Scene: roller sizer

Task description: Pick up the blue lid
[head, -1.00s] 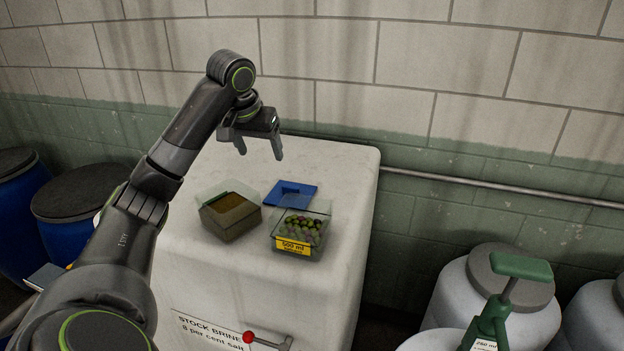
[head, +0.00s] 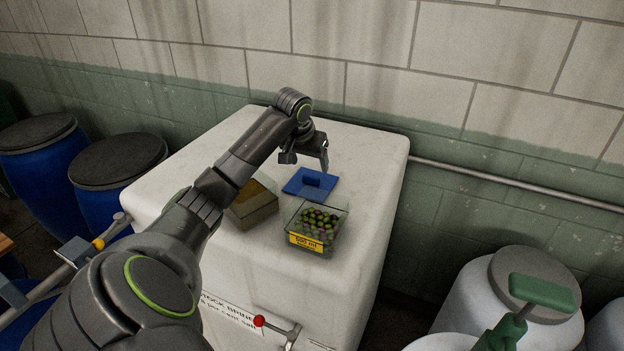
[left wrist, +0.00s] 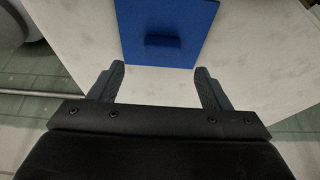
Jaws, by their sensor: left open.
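The blue lid (head: 302,186) lies flat on the white block's top, with a small raised blue handle (head: 312,178). It also shows in the left wrist view (left wrist: 190,32), with its handle (left wrist: 163,41) ahead of and between the fingers. My left gripper (head: 306,166) is open and empty, above the lid's far side. Its two spread fingers also show in the left wrist view (left wrist: 160,88); the lid is beyond the fingertips, apart from them. My right gripper is not in view.
A clear tub of olives (head: 318,228) with a yellow label stands close in front of the lid. A brown-filled tub (head: 254,204) stands left, partly hidden by my arm. The white block's top (head: 375,165) is bare at right.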

